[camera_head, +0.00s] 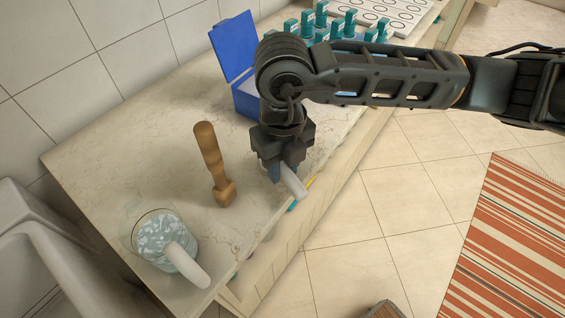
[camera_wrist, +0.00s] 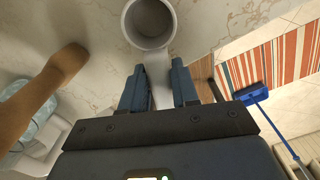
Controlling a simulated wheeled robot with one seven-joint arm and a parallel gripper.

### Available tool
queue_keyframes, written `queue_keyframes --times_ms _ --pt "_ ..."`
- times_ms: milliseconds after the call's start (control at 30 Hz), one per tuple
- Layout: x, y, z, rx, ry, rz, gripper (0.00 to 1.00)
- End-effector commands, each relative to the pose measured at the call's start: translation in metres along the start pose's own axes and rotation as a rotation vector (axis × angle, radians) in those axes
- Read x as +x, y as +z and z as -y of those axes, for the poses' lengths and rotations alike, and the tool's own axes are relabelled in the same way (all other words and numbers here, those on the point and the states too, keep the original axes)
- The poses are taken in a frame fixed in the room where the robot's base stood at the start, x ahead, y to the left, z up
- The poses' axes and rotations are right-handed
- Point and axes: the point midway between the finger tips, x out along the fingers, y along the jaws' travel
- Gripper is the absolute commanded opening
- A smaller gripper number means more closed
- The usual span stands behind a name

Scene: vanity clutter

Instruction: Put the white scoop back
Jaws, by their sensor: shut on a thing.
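My gripper (camera_head: 281,172) is over the front edge of the counter, pointing down. It is shut on the white scoop (camera_head: 294,183). In the wrist view, the scoop's round cup (camera_wrist: 150,20) shows ahead of my gripper (camera_wrist: 160,75), with its grey inside visible and seemingly empty. Its pale handle (camera_wrist: 161,92) runs between the two blue fingers. In the head view my gripper hides much of the scoop, and I cannot tell whether it touches the counter.
A blue box (camera_head: 232,45) with its lid raised stands behind my gripper, near several teal-topped items (camera_head: 321,14). A clear vessel (camera_head: 146,252) with pale pieces and a thick white handle (camera_head: 187,265) is at the near left. Counter between is clear.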

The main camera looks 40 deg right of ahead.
Motion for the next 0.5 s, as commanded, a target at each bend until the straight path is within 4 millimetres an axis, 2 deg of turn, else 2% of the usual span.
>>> queue_keyframes --times_ms 467,500 --pt "0.0098 0.0002 0.0003 -0.001 0.000 0.002 0.00" --pt "0.0080 0.0002 0.0002 -0.001 0.000 0.002 0.33"
